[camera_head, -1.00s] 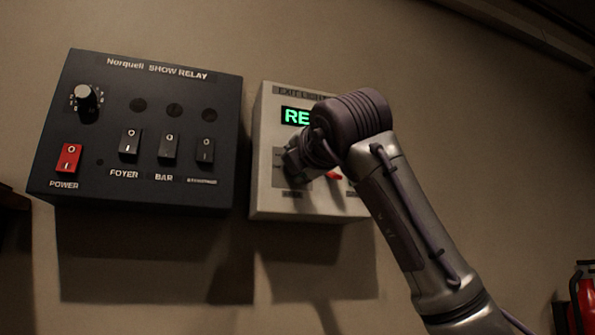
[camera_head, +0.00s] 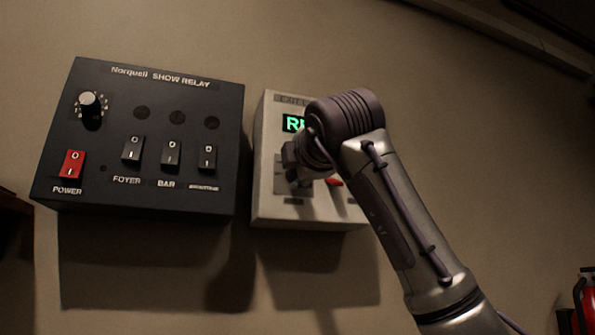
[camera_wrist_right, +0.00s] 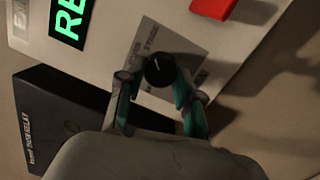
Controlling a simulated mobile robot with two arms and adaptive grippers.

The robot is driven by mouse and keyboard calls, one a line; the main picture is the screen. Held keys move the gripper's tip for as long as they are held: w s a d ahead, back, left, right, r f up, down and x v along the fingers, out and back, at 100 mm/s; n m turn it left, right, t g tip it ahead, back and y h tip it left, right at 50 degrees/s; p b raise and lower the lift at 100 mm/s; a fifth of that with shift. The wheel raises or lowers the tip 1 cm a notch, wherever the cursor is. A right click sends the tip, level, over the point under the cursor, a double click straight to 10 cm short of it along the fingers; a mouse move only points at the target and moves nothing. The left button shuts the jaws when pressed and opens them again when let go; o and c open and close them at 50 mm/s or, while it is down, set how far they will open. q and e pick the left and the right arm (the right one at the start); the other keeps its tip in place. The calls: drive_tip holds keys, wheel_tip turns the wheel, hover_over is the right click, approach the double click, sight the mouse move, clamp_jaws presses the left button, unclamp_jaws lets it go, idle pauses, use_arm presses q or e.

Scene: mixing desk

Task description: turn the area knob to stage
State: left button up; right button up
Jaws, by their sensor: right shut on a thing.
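The area knob (camera_wrist_right: 160,70) is a small round black knob on a grey label plate (camera_wrist_right: 180,48), with a small pale mark on its face. The plate is on the pale exit light box (camera_head: 264,205), where the head view shows my right gripper (camera_head: 292,175) at the box front. In the right wrist view my right gripper (camera_wrist_right: 158,92) is shut on the knob, with one teal-padded finger on each side. In the head view the knob is hidden by the gripper. My left gripper is not in view.
A green lit display (camera_head: 293,123) is above the plate, and a red switch (camera_head: 335,182) is beside it. The black show relay box (camera_head: 225,125) stands close at the left, with a dial, a red power switch and several black switches. A red extinguisher (camera_head: 588,300) hangs far right.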

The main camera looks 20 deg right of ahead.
clamp_jaws()
drive_tip(key=o, duration=1.2)
unclamp_jaws()
drive_tip(key=shift+d, duration=0.1)
drive_tip(key=shift+c, duration=0.2)
drive_tip(key=s+f, duration=0.1)
drive_tip(key=s, duration=1.1)
drive_tip(key=shift+a, duration=0.3)
